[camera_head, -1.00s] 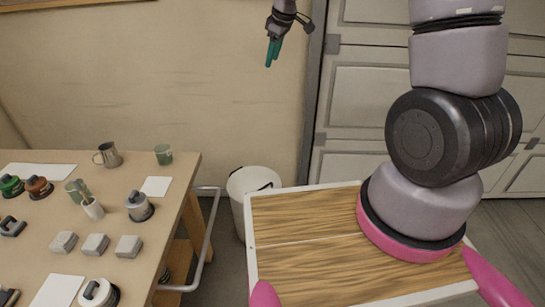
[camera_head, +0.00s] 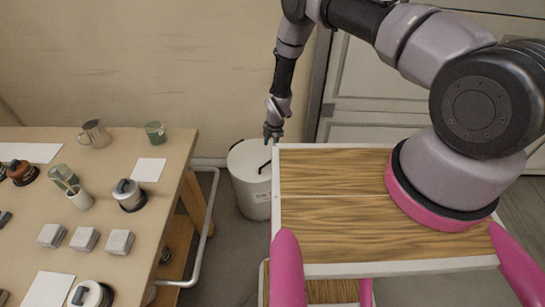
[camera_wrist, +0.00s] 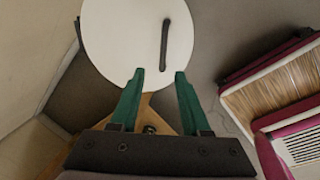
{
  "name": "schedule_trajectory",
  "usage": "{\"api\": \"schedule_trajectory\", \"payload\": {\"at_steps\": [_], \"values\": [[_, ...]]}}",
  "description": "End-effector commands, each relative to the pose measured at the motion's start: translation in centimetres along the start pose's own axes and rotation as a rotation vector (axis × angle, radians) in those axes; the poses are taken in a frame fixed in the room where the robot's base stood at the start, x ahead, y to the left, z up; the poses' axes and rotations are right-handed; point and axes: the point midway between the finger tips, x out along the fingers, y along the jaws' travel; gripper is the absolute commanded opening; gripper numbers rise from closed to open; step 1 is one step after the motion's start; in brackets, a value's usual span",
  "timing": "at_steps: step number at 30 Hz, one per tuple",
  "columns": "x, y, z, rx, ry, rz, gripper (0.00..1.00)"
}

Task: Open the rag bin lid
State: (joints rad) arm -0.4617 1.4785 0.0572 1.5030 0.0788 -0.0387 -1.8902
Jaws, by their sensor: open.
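The rag bin (camera_head: 252,190) is a white round bucket on the floor between the table and my wooden-topped base. Its white lid (camera_head: 246,158) looks closed, with a dark bar handle (camera_head: 264,167) near its right side. In the wrist view the lid (camera_wrist: 122,35) fills the upper middle, and the handle (camera_wrist: 164,45) runs almost up and down on it. My gripper (camera_head: 272,138) is over the far right of the bin, pointing down. In the wrist view my green fingers (camera_wrist: 159,76) are spread and empty, with the handle beyond their tips and apart from them.
A wall stands behind the bin, and panelled doors (camera_head: 375,80) are at the right.

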Motion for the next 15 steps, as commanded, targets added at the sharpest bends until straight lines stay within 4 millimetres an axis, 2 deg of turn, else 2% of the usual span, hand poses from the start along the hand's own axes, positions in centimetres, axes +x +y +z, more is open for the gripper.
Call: {"api": "schedule_trajectory", "payload": {"at_steps": [3,8,15], "values": [[1.3,-0.8,-0.5,-0.027,0.002,-0.005,0.47],[3.2,-0.9,-0.5,-0.029,0.002,-0.005,0.47],[7.8,-0.9,-0.5,-0.029,0.002,-0.005,0.47]]}}
